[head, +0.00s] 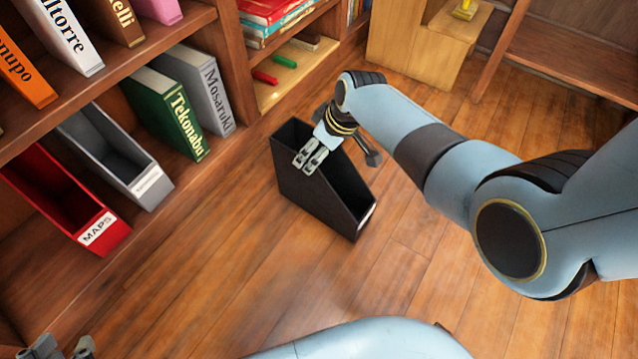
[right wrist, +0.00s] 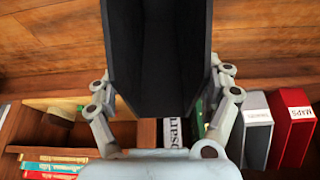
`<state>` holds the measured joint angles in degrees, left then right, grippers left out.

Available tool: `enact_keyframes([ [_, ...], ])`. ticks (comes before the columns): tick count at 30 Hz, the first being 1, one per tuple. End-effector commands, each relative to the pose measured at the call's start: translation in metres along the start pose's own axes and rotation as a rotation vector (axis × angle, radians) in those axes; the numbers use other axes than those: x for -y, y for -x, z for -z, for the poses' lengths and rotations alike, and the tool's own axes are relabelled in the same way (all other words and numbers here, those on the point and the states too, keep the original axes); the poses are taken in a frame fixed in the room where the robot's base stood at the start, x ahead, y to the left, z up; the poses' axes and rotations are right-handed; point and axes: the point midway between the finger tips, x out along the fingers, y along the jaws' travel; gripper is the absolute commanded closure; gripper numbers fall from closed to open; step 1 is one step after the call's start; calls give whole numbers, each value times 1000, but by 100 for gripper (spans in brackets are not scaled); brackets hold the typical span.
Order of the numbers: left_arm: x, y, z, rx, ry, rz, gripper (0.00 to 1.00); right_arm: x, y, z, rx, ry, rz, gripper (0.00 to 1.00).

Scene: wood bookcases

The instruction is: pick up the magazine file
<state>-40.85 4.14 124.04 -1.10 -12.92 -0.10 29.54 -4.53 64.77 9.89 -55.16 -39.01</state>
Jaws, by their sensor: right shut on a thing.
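The black magazine file (head: 322,192) is upright in the head view, in front of the bookcase, with its open top toward me. My right gripper (head: 312,156) is at its upper edge and is shut on it. In the right wrist view the black magazine file (right wrist: 158,50) fills the space between the two fingers of my right gripper (right wrist: 160,85). Whether its base touches the floor I cannot tell. My left gripper (head: 62,348) only just shows at the bottom left corner of the head view, and its jaws are cut off.
A red file labelled MAPS (head: 62,200) and a grey file (head: 118,160) stand on the low shelf at left. Green (head: 166,112) and grey (head: 198,88) books stand beside them. A wooden step unit (head: 425,45) is at the back. The wood floor (head: 230,270) in front is clear.

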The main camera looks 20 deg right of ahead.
Motion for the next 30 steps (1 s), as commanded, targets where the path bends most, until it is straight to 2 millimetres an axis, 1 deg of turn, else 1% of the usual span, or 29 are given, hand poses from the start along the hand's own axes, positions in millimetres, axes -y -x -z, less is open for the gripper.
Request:
enact_keyframes([
  [11,0,1,0,11,1,0,71,-1,3,2,-1,1,-1,77],
  [17,2,3,12,84,4,-1,71,-1,14,7,-3,1,-2,77],
  [23,4,12,24,208,9,-5,71,-1,29,14,-4,2,-3,77],
  [28,5,25,33,319,12,-12,71,-1,42,19,-4,2,-2,77],
  [30,5,31,37,359,12,-14,71,-2,46,14,-2,1,-3,77],
])
